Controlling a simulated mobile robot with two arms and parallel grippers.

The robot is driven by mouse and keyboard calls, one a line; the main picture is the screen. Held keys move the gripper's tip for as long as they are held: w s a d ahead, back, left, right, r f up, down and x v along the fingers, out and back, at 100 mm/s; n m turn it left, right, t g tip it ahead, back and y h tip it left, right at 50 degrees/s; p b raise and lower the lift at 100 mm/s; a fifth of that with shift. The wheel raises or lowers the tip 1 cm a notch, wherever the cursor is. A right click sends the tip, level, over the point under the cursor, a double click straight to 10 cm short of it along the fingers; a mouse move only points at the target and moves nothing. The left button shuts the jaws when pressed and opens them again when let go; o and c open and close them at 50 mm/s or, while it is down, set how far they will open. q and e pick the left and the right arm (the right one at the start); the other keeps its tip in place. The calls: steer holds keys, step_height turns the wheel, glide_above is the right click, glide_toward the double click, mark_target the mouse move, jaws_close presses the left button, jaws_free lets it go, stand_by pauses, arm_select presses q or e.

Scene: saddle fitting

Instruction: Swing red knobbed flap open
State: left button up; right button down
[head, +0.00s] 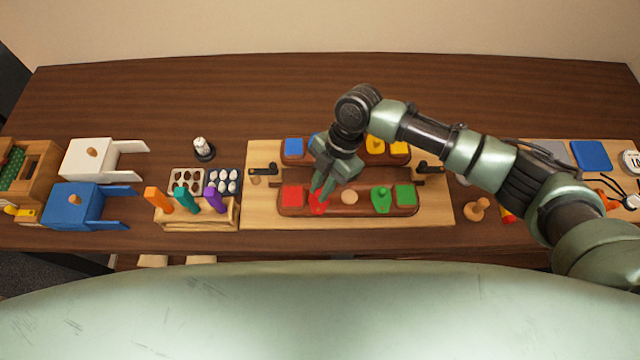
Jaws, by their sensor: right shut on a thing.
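The red knobbed flap (317,207) is on the front dark wooden bar (335,211) of a light wooden board, just right of a red square piece (292,196). My right gripper (321,193) reaches down over the bar from the right and is shut on the red flap's knob. The fingers hide the knob and the upper part of the flap. On the same bar, a round tan spot (349,197), a green knobbed flap (382,201) and a green square (405,195) follow to the right. My left gripper is not in view.
The back bar carries a blue square (294,146) and yellow pieces (375,145), partly hidden by my arm. Black latches (430,168) stand at both board ends. A rack with colored handles (196,213) stands left; a wooden knob (478,208) stands right. The table's back is clear.

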mark_target(328, 204)
steer(key=m, duration=0.1)
steer(key=m+p, duration=0.1)
steer(key=d+m+t+p, duration=0.1)
steer(key=shift+s+r+y, duration=0.15)
steer(key=shift+s+y, duration=0.1)
steer(key=shift+y, duration=0.15)
steer(key=shift+s+d+m+t, duration=0.1)
steer(key=shift+d+m+t, duration=0.05)
steer(key=shift+m, duration=0.4)
steer(key=shift+s+d+m+t, duration=0.1)
steer(key=shift+m+t, duration=0.05)
steer(key=shift+m, duration=0.4)
steer(key=m, duration=0.1)
steer(key=m+t, duration=0.1)
steer(key=shift+s+d+m, duration=0.25)
steer(key=shift+d+m, duration=0.05)
steer(key=m, duration=0.1)
steer(key=m+t, duration=0.1)
steer(key=s+m, duration=0.1)
steer(key=shift+d+m+t, duration=0.3)
steer(key=m, duration=0.1)
steer(key=s+m+t, duration=0.1)
steer(key=shift+m, duration=0.4)
steer(key=m, duration=0.2)
steer(key=s+m+t+h, duration=0.1)
steer(key=m, duration=0.1)
steer(key=m+h, duration=0.1)
steer(key=shift+s+m+t, duration=0.3)
steer(key=shift+m, duration=0.1)
